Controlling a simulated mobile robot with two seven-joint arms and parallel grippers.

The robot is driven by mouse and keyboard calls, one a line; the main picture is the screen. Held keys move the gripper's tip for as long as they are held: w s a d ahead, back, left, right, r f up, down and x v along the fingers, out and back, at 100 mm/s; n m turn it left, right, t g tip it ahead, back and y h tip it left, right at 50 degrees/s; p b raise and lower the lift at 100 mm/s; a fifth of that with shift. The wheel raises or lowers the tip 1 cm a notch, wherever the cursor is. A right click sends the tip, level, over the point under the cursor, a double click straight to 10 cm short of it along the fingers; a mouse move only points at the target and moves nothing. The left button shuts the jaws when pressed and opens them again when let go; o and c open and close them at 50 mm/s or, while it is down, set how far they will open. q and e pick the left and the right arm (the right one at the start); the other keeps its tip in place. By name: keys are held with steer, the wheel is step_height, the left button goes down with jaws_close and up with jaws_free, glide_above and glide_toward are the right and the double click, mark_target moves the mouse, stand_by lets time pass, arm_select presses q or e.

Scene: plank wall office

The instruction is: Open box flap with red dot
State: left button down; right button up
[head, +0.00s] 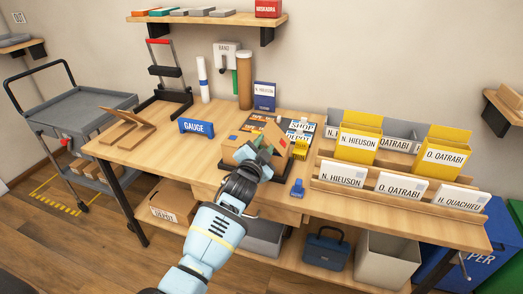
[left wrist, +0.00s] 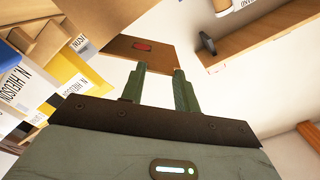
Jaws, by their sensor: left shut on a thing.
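The small cardboard box (head: 232,152) sits on a dark base on the table, in the middle of the head view. Its flap with the red dot (head: 275,134) stands raised and tilted at the box's right side. In the left wrist view this brown flap (left wrist: 118,45) shows flat on, its red dot near the middle. My left gripper (head: 262,155) reaches over the box; in the left wrist view its two green fingers (left wrist: 160,68) are a little apart, shut on the flap's near edge. The gripper hides part of the box. My right gripper is not in view.
Letter racks with yellow and white name cards (head: 390,190) stand right of the box. A blue GAUGE sign (head: 197,128) and wooden stand (head: 126,125) are to the left. A small blue object (head: 297,188) lies near the front edge. A wall shelf (head: 205,18) hangs behind.

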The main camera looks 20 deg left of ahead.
arm_select(q)
steer(key=d+r+m, duration=0.1)
steer(key=d+m, duration=0.6)
steer(key=m, duration=0.4)
steer(key=shift+d+r+m, duration=0.2)
steer(key=shift+r+m, duration=0.1)
steer(key=shift+r, duration=0.05)
steer(key=shift+s, duration=0.1)
steer(key=c, duration=1.3)
jaws_free()
steer(key=shift+s, duration=0.1)
